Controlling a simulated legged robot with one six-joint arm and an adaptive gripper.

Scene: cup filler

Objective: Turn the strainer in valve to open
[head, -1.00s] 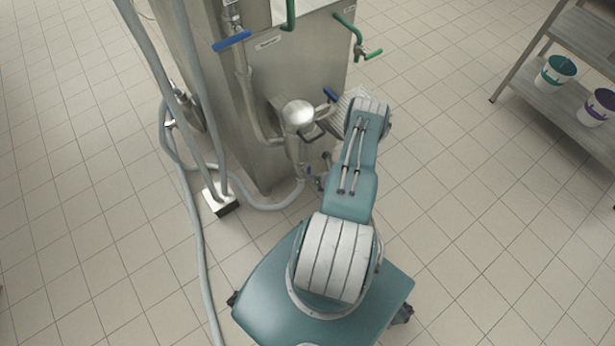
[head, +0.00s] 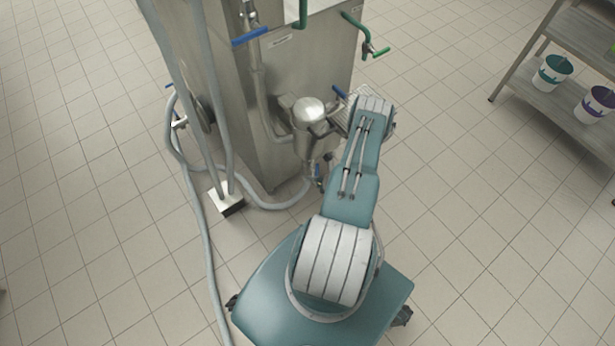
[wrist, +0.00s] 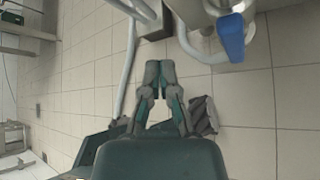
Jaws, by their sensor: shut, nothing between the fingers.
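The steel strainer (head: 309,130) with a domed lid stands at the front of the machine in the head view, left of my arm. A blue valve handle (head: 339,92) shows just behind it, partly hidden by my arm. A large blue handle (wrist: 231,38) is at the upper right of the wrist view, right of my gripper and apart from it. I cannot tell for sure which handle is the strainer in valve. My gripper (wrist: 160,68) is shut and empty, its fingertips together, in the wrist view.
Another blue handle (head: 249,37) and a green handle (head: 376,52) sit higher on the machine (head: 315,65). Grey hoses (head: 199,230) run down the left. A shelf (head: 540,95) with buckets stands right. Tiled floor is clear between.

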